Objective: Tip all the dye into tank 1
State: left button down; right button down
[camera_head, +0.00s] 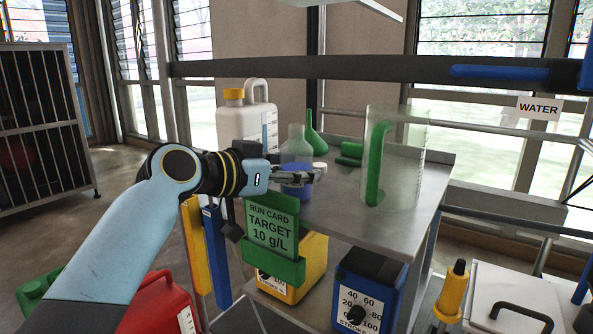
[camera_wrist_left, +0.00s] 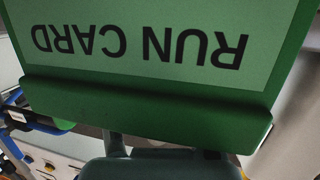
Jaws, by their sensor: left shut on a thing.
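A translucent bottle (camera_head: 297,149) with blue dye (camera_head: 294,192) in its lower part stands upright by the bench edge, behind the run card. My left gripper (camera_head: 308,177) is shut on this bottle, its fingers across the bottle's middle. I cannot tell whether the bottle touches the bench top. In the left wrist view, a dark rounded shape fills the bottom edge and I cannot tell what it is. No tank marked 1 can be made out. My right gripper is out of view.
The green run card (camera_head: 272,228) hangs just below my left gripper and fills most of the wrist view (camera_wrist_left: 150,100). A clear vessel (camera_head: 409,160) with a green strip stands right on the bench (camera_head: 350,212). A white jug (camera_head: 240,125) and a green funnel (camera_head: 313,138) stand behind.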

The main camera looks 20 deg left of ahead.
aim_at(290, 148)
pick_arm(q)
jog(key=shift+r, duration=0.1)
notch_tip(290, 148, up, 4)
jog(key=p, duration=0.3)
dwell(0.3)
